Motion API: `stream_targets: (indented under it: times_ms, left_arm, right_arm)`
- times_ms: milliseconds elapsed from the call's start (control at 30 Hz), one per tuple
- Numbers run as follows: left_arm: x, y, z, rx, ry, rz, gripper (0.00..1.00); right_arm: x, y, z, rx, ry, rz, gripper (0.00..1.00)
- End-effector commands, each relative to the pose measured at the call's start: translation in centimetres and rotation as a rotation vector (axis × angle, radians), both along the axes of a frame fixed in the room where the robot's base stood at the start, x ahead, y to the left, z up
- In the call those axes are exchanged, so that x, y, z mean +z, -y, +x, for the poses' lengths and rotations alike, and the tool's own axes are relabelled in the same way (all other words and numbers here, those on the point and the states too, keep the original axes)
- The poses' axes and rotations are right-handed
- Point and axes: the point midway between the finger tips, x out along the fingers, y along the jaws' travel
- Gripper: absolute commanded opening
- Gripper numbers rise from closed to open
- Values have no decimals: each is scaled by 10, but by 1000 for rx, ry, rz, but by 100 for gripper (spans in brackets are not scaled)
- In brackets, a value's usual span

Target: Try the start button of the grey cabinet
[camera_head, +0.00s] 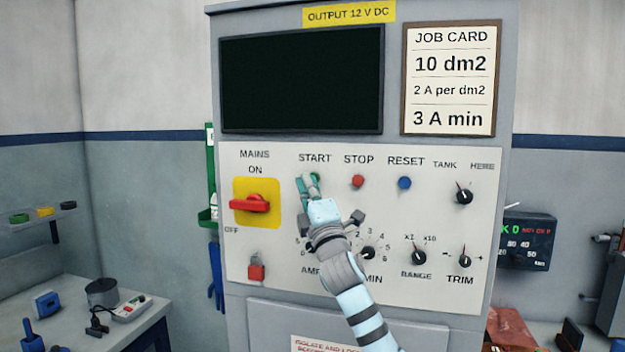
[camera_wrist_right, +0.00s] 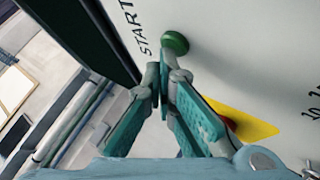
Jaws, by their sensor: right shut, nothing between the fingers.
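The grey cabinet (camera_head: 368,312) stands in front of me with a pale control panel. Its green start button (camera_wrist_right: 175,43) sits beside the word START in the right wrist view; in the head view it is mostly covered by my right gripper (camera_head: 308,181). My right gripper (camera_wrist_right: 163,75) is shut and empty. Its fingertips are right at the button's edge; I cannot tell whether they touch it. The cabinet's screen (camera_head: 300,80) is dark. My left gripper is not in view.
A red mains handle (camera_head: 250,204) lies roughly level on a yellow plate, with a red padlock-like part (camera_head: 256,272) below. The red stop button (camera_head: 358,181) and blue reset button (camera_head: 404,183) are to the right of START. Knobs (camera_head: 419,256) sit lower. A workbench (camera_head: 150,308) stands left.

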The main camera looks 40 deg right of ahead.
Motion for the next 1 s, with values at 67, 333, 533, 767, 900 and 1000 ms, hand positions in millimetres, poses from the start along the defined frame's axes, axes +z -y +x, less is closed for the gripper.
stream_targets:
  times_ms: [67, 333, 533, 767, 900, 1000]
  left_arm:
    - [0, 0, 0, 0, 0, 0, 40]
    - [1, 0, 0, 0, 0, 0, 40]
    - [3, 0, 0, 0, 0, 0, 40]
    - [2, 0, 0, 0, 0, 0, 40]
    - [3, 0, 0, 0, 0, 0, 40]
    - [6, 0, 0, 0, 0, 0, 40]
  right_arm:
    - [0, 0, 0, -1, 0, 0, 0]
    - [0, -6, -4, 0, 0, 0, 0]
    - [0, -14, -10, 1, 0, 0, 0]
    - [-1, -15, -11, 0, 0, 0, 0]
    - [-1, -17, -12, 0, -1, 0, 0]
    - [0, -24, -16, 1, -1, -2, 0]
